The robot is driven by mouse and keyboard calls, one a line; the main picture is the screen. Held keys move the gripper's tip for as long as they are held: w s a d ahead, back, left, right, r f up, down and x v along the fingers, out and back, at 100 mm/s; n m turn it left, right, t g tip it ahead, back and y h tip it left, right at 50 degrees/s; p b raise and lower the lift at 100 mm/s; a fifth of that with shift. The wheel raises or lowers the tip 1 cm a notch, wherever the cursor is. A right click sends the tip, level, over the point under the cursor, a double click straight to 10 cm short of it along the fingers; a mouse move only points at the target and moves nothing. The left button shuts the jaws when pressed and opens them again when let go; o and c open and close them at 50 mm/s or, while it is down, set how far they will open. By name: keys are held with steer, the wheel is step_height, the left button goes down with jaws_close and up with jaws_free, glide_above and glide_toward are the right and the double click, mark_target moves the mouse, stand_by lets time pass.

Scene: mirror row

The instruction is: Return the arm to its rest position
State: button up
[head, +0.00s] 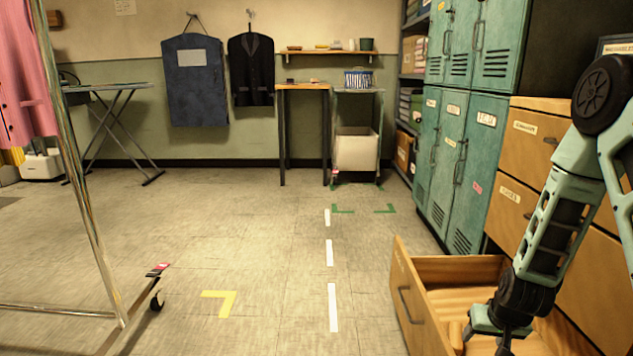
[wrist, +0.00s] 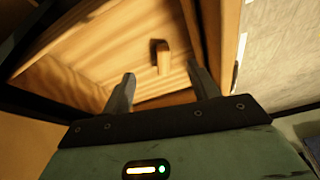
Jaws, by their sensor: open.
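My gripper (head: 503,345) is low at the right of the head view, at the open wooden drawer (head: 408,293). The upper part of my arm rises beside the cabinet front. In the wrist view my gripper (wrist: 163,85) has its two fingers apart with nothing between them. Its fingers point into the drawer (wrist: 100,55). A small wooden peg-like piece (wrist: 163,60) with a dark end shows in the drawer beyond the fingertips. Part of the drawer's inside is hidden by my arm in the head view.
Teal lockers (head: 470,150) and a wooden drawer cabinet (head: 517,205) line the right side. A clothes rail (head: 75,160) with a pink garment (head: 22,75) stands at left. A small wheeled cart (head: 357,150) is at the back. The middle floor is clear.

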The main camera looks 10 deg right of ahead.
steer(key=s+a+r+n+g+y, duration=0.1)
steer(key=s+a+r+n, duration=0.2)
steer(key=a+r, duration=0.65)
steer(key=s+a+r+n+y, duration=0.15)
steer(key=s+a+r, duration=0.25)
steer(key=a+r, duration=0.55)
steer(key=s+a+r+n+g+p, duration=0.1)
steer(key=s+a+r+n, duration=0.25)
steer(key=s+a, duration=0.4)
steer(key=s+a+r+n+g+p, duration=0.25)
steer(key=s+a+n, duration=0.3)
steer(key=a, duration=0.35)
step_height(320, 180, up, 38)
steer(key=p, duration=3.7)
steer(key=shift+w+m+t, duration=0.15)
steer(key=shift+m+t, duration=0.2)
steer(key=shift+m, duration=0.1)
